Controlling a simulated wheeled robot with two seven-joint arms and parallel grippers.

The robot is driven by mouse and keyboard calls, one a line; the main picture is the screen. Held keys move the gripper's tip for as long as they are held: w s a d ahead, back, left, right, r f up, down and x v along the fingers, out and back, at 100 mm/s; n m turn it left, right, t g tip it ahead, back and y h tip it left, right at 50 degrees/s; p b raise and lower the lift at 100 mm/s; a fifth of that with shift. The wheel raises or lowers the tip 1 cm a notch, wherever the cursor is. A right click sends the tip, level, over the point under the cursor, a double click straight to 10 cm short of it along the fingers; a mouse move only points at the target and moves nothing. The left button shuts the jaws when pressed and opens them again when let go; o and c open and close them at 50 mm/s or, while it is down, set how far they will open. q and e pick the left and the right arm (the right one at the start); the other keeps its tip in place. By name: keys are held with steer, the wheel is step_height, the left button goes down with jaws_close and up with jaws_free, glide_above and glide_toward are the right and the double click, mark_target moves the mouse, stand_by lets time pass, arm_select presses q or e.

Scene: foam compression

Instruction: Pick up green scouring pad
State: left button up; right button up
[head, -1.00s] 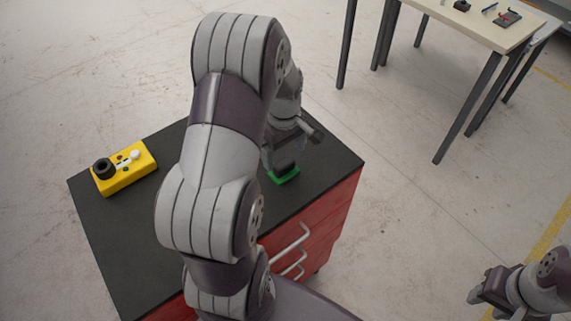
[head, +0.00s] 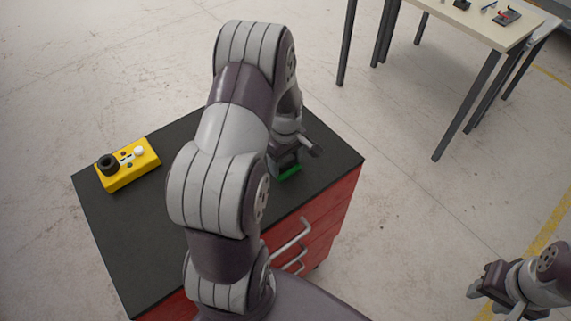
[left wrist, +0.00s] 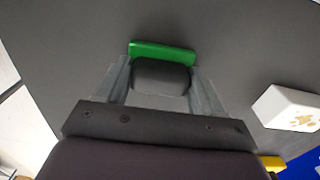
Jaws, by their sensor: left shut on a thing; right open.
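The green scouring pad (head: 290,173) is low on the black top of the red drawer cabinet, near its right edge. My left gripper (head: 284,163) is down over it and hides most of it. In the left wrist view the green pad (left wrist: 162,51) shows as a strip beyond a dark block (left wrist: 160,76), which sits on it like a grip. The two fingers stand on either side of this block, shut on it. I cannot tell whether the pad touches the cabinet top. My right gripper (head: 474,284) is open and empty, off to the lower right over the floor.
A yellow control box (head: 128,168) with a black knob lies at the cabinet's left. The black cabinet top (head: 110,240) is bare at front left. A white box (left wrist: 288,107) shows in the left wrist view. A table (head: 480,27) with small items stands at upper right.

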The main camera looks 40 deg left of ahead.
mark_target(286, 159)
arm_select(q)
steer(key=shift+w+r, duration=0.1)
steer(key=shift+r, duration=0.4)
step_height(286, 159, up, 3)
steer(key=shift+a+f+b, duration=0.1)
steer(key=shift+b, duration=0.45)
steer(key=s+d+r+b, duration=0.1)
steer(key=s+d+r, duration=0.2)
steer(key=d+r, duration=0.4)
steer(key=d, duration=0.4)
steer(key=shift+s+d+b, duration=0.15)
steer(key=shift+d+b, duration=0.05)
steer(key=shift+b, duration=0.1)
